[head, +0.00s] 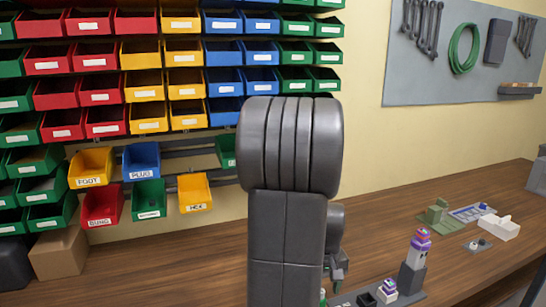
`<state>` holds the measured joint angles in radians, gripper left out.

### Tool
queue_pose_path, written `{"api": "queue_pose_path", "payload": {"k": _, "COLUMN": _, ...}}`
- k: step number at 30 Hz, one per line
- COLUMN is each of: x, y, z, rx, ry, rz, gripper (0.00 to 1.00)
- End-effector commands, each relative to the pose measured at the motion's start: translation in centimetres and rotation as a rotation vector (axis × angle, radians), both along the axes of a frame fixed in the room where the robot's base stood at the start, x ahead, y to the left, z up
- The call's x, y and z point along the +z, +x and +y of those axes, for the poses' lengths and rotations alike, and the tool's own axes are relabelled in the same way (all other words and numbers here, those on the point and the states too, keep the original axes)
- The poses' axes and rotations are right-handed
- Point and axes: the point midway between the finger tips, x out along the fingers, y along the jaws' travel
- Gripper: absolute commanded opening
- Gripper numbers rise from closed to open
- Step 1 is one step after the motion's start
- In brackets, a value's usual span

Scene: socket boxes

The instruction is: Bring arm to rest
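My grey arm (286,200) stands upright in the middle of the head view and covers part of the bench and wall. A small dark part at its lower right looks like my gripper (337,283). It is mostly hidden behind the arm link, and its fingers are too small and covered to tell whether they are open or shut. I cannot see anything held in it.
Low bins hang at left: yellow FOOT (91,167), blue PLUG (142,159), red BUNG (102,207) and a yellow one (195,193). A pegboard (460,80) holds tools.

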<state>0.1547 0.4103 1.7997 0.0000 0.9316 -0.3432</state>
Motion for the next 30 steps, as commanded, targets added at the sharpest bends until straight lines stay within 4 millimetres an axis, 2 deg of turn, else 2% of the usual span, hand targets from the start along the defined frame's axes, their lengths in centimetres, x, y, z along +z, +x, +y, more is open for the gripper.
{"api": "queue_pose_path", "payload": {"k": 1, "x": -0.47, "y": 0.0, "z": 0.0, "rx": -0.022, "ry": 0.0, "rz": 0.0, "gripper": 0.65}}
{"api": "queue_pose_path", "payload": {"k": 30, "x": -0.16, "y": -0.01, "z": 0.0, "rx": -0.822, "ry": 0.0, "rz": 0.0, "gripper": 0.65}}
